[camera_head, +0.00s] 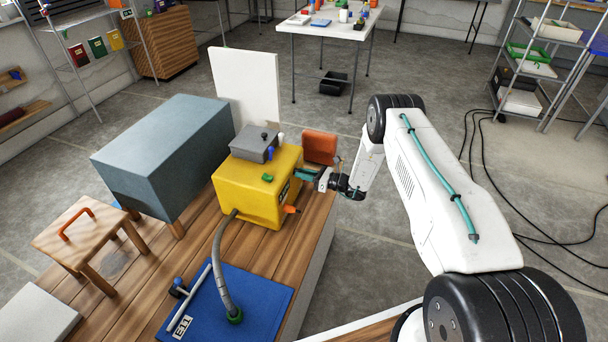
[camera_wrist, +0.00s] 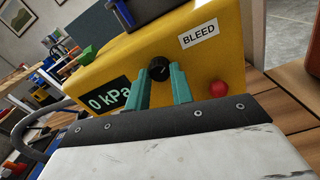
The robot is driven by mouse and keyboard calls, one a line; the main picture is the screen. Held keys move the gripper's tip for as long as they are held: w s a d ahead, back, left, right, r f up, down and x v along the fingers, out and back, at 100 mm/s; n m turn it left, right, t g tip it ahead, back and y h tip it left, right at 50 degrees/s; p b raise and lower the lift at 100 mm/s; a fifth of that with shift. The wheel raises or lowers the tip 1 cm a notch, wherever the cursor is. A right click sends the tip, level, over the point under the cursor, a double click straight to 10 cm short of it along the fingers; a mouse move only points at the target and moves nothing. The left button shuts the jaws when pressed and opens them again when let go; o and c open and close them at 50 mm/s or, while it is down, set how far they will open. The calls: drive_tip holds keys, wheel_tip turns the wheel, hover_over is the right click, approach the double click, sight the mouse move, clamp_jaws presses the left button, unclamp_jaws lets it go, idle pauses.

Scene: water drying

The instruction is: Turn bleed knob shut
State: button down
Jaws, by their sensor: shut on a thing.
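The black bleed knob (camera_wrist: 159,68) sits on the face of the yellow unit, left of and below a white "BLEED" label (camera_wrist: 199,34) in the wrist view. The yellow unit (camera_head: 245,199) stands on the wooden platform in the head view, where the knob cannot be made out. My gripper (camera_wrist: 161,78) has its teal fingers shut on the knob, one on each side; it also shows against the unit's right side in the head view (camera_head: 305,174). A display (camera_wrist: 108,98) left of the fingers reads "0 kPa".
A red ball-shaped knob (camera_wrist: 219,88) sits close right of my fingers. A grey box (camera_head: 254,144) tops the unit. An orange-red block (camera_head: 319,147) stands behind my gripper. A grey hose (camera_head: 221,262) runs to a blue mat (camera_head: 257,292).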

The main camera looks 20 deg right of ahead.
drive_tip(key=n, duration=1.1)
drive_tip(key=shift+n, duration=0.5)
drive_tip(key=c, duration=1.2)
unclamp_jaws()
drive_tip(key=shift+d, duration=0.1)
drive_tip(key=v, duration=0.7)
drive_tip(key=shift+s+d, duration=0.25)
drive_tip(key=shift+f, duration=0.1)
